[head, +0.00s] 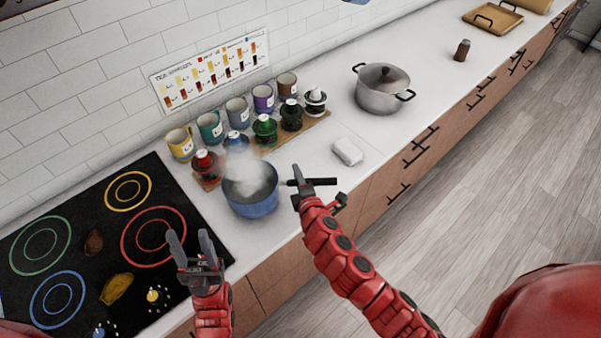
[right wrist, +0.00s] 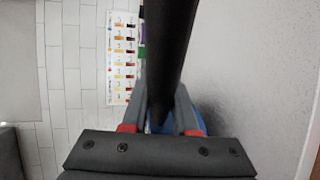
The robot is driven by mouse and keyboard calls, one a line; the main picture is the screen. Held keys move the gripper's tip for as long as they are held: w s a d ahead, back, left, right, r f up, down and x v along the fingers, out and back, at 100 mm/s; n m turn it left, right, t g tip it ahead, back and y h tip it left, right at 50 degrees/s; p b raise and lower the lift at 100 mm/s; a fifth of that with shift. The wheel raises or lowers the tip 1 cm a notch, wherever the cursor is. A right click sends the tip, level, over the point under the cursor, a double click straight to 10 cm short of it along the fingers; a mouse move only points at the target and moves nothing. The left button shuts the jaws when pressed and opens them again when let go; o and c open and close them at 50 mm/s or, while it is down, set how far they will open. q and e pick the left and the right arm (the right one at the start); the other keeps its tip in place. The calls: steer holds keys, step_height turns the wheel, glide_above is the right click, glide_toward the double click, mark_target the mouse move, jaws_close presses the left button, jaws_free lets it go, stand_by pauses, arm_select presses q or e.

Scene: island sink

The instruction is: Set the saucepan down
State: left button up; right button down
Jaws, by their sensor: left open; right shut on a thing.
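A blue saucepan (head: 252,200) with a dark handle (head: 312,182) is at the right edge of the stove, over the white counter; steam rises from it. I cannot tell whether its base touches the counter. My right gripper (head: 301,183) is shut on the handle. In the right wrist view the dark handle (right wrist: 168,60) runs up between the fingers, with some blue of the pan behind. My left gripper (head: 191,246) is open and empty above the stove, left of and nearer than the pan.
The black stove (head: 70,215) with coloured rings lies to the left. Jars with coloured lids (head: 264,130) and several mugs (head: 237,111) stand behind the pan. A white block (head: 347,152) and a lidded steel pot (head: 382,90) are to the right. Counter between them is clear.

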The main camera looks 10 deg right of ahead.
steer(key=f+b, duration=0.1)
steer(key=f, duration=0.1)
steer(key=w+f+b, duration=0.1)
steer(key=shift+d+f+b, duration=0.1)
steer(key=shift+f+b, duration=0.25)
steer(key=shift+s+r, duration=0.2)
steer(key=shift+f, duration=0.2)
steer(key=c, duration=0.7)
jaws_free()
steer(key=shift+c, duration=0.2)
steer(key=shift+o, duration=0.3)
steer(key=shift+r, duration=0.15)
